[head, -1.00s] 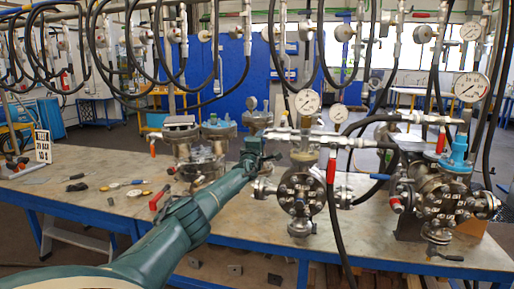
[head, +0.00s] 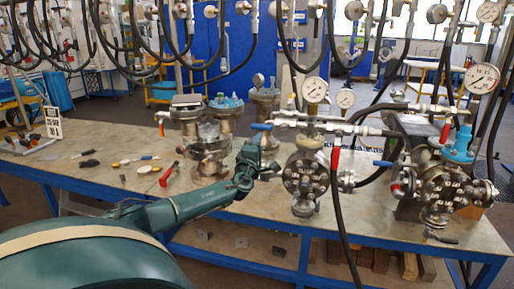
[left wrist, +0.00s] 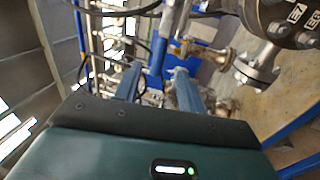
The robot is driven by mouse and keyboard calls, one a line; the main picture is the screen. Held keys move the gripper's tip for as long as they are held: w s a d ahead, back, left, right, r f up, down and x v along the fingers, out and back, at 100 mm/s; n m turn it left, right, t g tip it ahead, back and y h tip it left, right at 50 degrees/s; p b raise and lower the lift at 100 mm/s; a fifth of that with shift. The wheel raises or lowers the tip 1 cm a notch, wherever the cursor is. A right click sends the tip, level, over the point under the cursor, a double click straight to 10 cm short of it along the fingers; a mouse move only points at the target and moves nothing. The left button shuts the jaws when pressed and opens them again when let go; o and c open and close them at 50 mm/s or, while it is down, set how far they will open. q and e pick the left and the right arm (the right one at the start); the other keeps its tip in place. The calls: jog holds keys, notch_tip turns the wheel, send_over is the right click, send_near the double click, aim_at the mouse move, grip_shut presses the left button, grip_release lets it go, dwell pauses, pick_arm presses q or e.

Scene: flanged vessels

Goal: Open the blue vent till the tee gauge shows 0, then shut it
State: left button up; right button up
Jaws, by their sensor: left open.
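A blue lever (head: 262,127) sticks out at the left end of the metal pipe fitting above the middle flanged vessel (head: 306,174). A white dial gauge (head: 315,90) stands above this fitting, with a smaller gauge (head: 345,98) beside it. Their readings are too small to tell, and I cannot tell which is the tee gauge. My left gripper (head: 266,148) is just below the blue lever. In the left wrist view its open fingers (left wrist: 158,88) have a blue bar (left wrist: 158,55), apparently this lever, between them; contact is unclear. My right gripper is out of view.
A red-handled valve (head: 335,160) and black hose hang right of the middle vessel. Another blue lever (head: 383,163) is near the right vessel (head: 444,190). Another vessel (head: 210,150) stands left of my gripper. Small tools lie on the left of the bench (head: 110,190).

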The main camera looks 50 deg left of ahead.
pick_arm(q)
jog(key=shift+v, duration=0.9)
jog(key=s+d+f+n+g+h, duration=0.2)
jog(key=s+d+f+n+g, duration=0.2)
jog(key=s+d+f+n, duration=0.65)
jog(key=s+d+f+n+g+h, duration=0.3)
jog(key=s+d+f+n+g, duration=0.15)
jog(key=d+f+n, duration=0.9)
jog(key=s+d+r+n+g+h, duration=0.2)
jog(key=s+d+n+g+h, duration=0.35)
jog(key=s+d+n, duration=1.3)
jog(key=w+d+f+n+t+h, duration=0.1)
jog(key=w+f+t, duration=0.1)
jog(key=f, duration=0.3)
jog(key=w+d+f+n+t+h, duration=0.1)
jog(key=w+f+t+h, duration=0.1)
jog(key=f+t, duration=0.2)
jog(key=shift+w+f+t, duration=0.3)
jog(key=shift+f, duration=0.1)
